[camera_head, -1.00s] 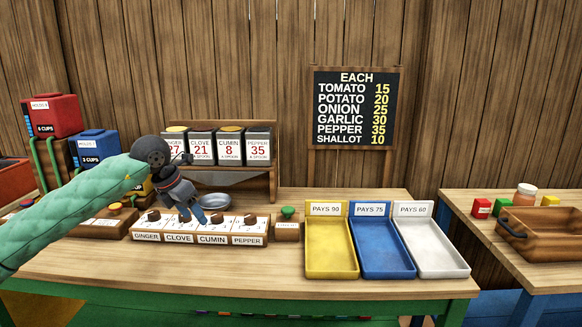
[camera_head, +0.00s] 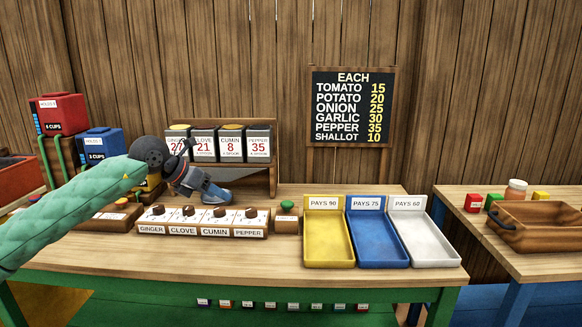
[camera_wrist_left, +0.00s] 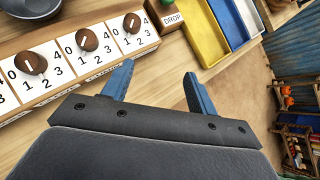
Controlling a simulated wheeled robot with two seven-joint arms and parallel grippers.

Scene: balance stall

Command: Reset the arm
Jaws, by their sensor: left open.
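My left arm comes in from the left, and my left gripper (camera_head: 222,196) hangs above the back of the dial panel (camera_head: 215,232), pointing right. In the left wrist view its two blue fingers (camera_wrist_left: 158,88) are spread apart with nothing between them. The dial panel carries brown knobs labelled ginger, clove, cumin and pepper; three knobs show in the left wrist view, one of them here (camera_wrist_left: 87,40). The metal bowl shows partly in the left wrist view (camera_wrist_left: 30,6); in the head view the gripper hides it. My right gripper is not in view.
A block with a green button (camera_head: 287,207) stands right of the panel. Yellow (camera_head: 329,263), blue (camera_head: 383,262) and white (camera_head: 436,260) trays lie further right. Spice canisters (camera_head: 230,143) stand on a shelf behind. Red (camera_head: 60,113) and blue (camera_head: 100,144) dispensers stand at left. The front table strip is clear.

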